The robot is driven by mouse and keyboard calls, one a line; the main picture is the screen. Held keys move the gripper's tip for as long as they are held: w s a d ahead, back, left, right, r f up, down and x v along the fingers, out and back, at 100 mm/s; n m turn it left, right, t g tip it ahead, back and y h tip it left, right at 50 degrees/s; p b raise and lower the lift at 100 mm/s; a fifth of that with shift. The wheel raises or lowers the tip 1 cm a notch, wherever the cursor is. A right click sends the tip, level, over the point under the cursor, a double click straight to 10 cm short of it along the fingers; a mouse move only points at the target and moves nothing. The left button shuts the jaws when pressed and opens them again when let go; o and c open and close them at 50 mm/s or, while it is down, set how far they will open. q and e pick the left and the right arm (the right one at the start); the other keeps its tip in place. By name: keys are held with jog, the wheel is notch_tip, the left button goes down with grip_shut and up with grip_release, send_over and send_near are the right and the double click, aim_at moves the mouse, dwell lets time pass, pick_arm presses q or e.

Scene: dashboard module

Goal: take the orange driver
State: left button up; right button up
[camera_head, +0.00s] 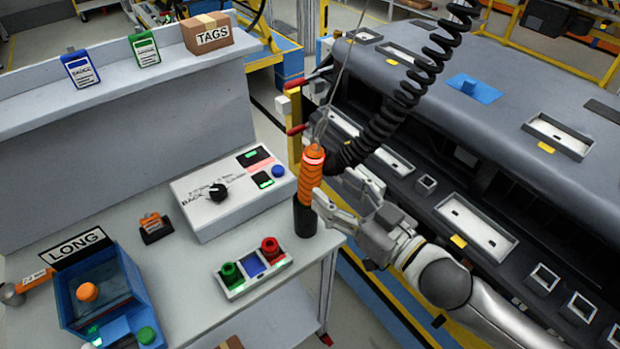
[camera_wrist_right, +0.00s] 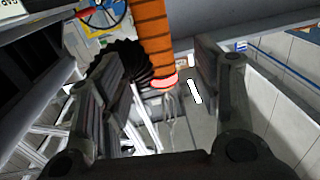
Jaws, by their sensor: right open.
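The orange driver (camera_head: 310,172) stands upright at the right edge of the workbench, its lower end in a black holder (camera_head: 304,218). A black coiled cable hangs close by its top. My right gripper (camera_head: 327,200) comes in from the right, its fingers beside the driver's lower part. In the right wrist view the orange ribbed body (camera_wrist_right: 153,40) shows between the two spread fingers (camera_wrist_right: 160,85), toward their tips. The gripper is open; I cannot tell whether a finger touches the driver. My left gripper is not in view.
A control box (camera_head: 235,190) with a knob stands left of the driver. A button panel (camera_head: 252,268) with green and red knobs lies in front. A blue bin (camera_head: 70,290) is at the left. The grey dashboard module (camera_head: 480,110) fills the right side, close to my right arm.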

aim_at(318, 174)
jog(key=x, duration=0.3)
jog(key=shift+w+p, duration=0.1)
jog(key=shift+p, duration=0.2)
jog(key=p+x, duration=0.2)
jog(key=x, duration=0.2)
jog(key=shift+w+a+r, duration=0.1)
jog(key=shift+w, duration=0.2)
jog(key=shift+w+a, duration=0.25)
jog(key=shift+s+d, duration=0.1)
jog(key=shift+c, duration=0.3)
jog(key=shift+c, duration=1.1)
grip_shut()
